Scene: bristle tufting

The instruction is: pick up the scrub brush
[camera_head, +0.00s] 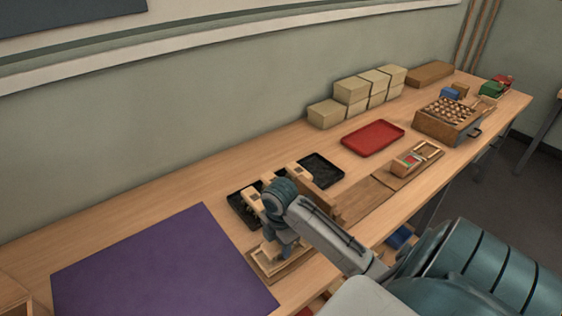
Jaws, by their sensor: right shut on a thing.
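My right arm reaches in from the lower right. Its gripper (282,246) points down over a shallow pale wooden tray (262,274) beside the purple mat. The gripper is shut on a pale wooden piece, seemingly the scrub brush (268,249), at the tray. The wrist and fingers hide most of it, so I cannot tell whether its underside touches the tray. My left gripper is not in view.
A purple mat (150,265) covers the table at left. Black trays (322,170) and upright wooden parts stand just behind my wrist. A red tray (373,137), stacked tan boxes (352,90) and a wooden bristle box (445,124) are farther right.

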